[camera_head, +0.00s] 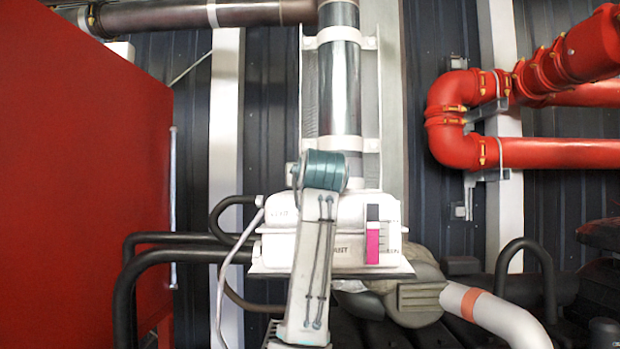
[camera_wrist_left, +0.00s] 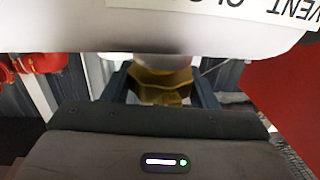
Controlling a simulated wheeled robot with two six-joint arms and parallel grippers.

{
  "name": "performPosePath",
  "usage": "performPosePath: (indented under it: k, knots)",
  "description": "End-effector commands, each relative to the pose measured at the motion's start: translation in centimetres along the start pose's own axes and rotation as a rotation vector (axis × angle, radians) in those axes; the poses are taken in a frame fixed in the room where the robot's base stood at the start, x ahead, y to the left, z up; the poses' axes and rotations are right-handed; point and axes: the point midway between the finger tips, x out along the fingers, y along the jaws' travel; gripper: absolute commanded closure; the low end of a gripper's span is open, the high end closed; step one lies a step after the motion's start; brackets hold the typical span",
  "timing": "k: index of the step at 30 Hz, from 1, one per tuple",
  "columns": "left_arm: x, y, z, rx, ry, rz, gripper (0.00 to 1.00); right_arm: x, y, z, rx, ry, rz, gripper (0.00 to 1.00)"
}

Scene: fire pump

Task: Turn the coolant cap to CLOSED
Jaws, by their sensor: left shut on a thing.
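The white coolant tank (camera_head: 278,248) stands at the middle of the head view, with a pink level gauge (camera_head: 373,245) on its front. In the left wrist view a brass-coloured cap (camera_wrist_left: 160,85) sits between the dark fingers of my left gripper (camera_wrist_left: 162,92), which is shut on it. A white surface with a label (camera_wrist_left: 235,8) reading "VENT CLO…" crosses the top of that view; the rest of the word is cut off. In the head view my left arm stands in front of the tank, and the gripper and cap cannot be made out. My right gripper is not in view.
A large red panel (camera_head: 80,180) fills the left side. Black hoses (camera_head: 165,258) run beside the tank. A vertical metal pipe (camera_head: 339,90) rises behind it. Red pipes (camera_head: 460,120) are at the right, and a white pipe with an orange band (camera_head: 500,318) is at the lower right.

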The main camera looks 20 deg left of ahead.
Motion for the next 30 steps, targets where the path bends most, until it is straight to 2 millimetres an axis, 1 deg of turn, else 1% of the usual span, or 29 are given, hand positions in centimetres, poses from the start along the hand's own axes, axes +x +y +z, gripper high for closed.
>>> performPosePath:
  k: [3,10,26,27,30]
  knots:
    - [-0.03,0.20,-0.03,0.001,-0.002,-0.062,0.70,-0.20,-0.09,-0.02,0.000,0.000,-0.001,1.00]
    - [0.00,0.13,-0.02,0.000,-0.002,-0.140,0.70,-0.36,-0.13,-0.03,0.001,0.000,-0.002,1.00]
    - [0.02,0.08,0.02,0.000,-0.001,-0.165,0.70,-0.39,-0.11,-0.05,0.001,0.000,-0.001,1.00]
    - [0.02,0.08,0.02,0.000,-0.001,-0.165,0.43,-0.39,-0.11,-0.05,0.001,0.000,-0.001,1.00]
    - [0.03,0.08,0.02,0.000,-0.001,-0.165,0.25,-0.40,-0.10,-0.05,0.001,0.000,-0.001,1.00]
